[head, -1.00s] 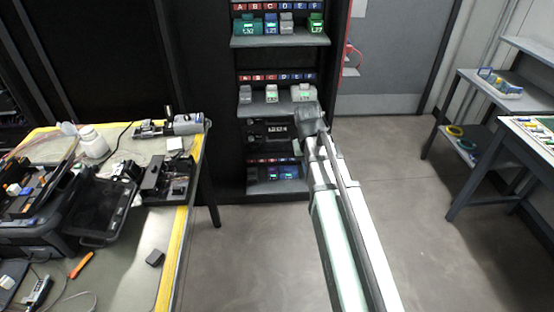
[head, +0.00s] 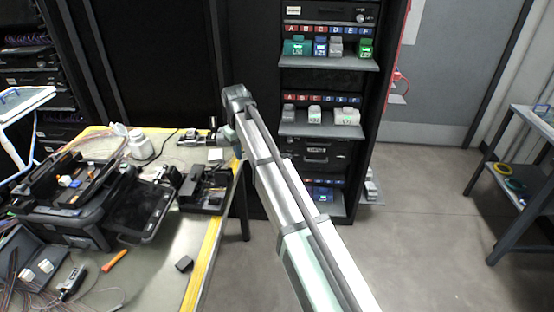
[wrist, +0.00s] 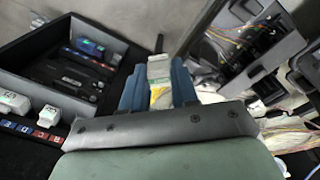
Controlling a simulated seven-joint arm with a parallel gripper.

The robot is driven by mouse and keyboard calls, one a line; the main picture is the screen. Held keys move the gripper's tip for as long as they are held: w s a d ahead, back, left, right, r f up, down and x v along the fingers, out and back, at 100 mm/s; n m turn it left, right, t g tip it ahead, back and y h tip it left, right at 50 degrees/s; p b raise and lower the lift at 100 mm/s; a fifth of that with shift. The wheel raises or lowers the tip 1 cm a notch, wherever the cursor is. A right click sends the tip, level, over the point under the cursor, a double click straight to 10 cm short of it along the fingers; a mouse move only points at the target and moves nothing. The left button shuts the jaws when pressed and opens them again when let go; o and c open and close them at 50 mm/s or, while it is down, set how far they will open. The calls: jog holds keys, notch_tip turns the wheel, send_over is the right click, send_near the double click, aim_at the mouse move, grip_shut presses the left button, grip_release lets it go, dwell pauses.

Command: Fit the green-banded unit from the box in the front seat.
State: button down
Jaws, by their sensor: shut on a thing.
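My gripper (wrist: 158,92) has two blue fingers, seen in the wrist view. It is shut on a small pale unit (wrist: 158,66) that shows between the fingertips, with a whitish end and a faint greenish tint. I cannot clearly pick out the front seat.
A yellow-edged table (head: 207,262) holds a dark splicer case (head: 66,222), a white bottle (head: 141,144) and an orange tool (head: 115,260). A dark rack with lettered shelves (head: 330,61) of small units stands right of my arm. The floor (head: 420,235) at right is clear.

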jog(key=s+a+r+n, duration=0.3)
jog(key=a, duration=1)
jog(key=s+a+r+n+y, duration=0.1)
jog(key=s+a+r+n, duration=0.2)
jog(key=a, duration=0.9)
jog(key=s+a+r+n, duration=0.2)
jog(key=s+a+r, duration=0.15)
jog(key=a, duration=0.95)
jog(key=s+a+f+n+g, duration=0.1)
jog(key=s+a+n, duration=0.1)
jog(key=s+a, duration=0.6)
jog(key=shift+s+a, duration=0.4)
jog(key=shift+s, duration=0.7)
jog(key=shift+f, duration=3.55)
jog(key=shift+w, duration=0.15)
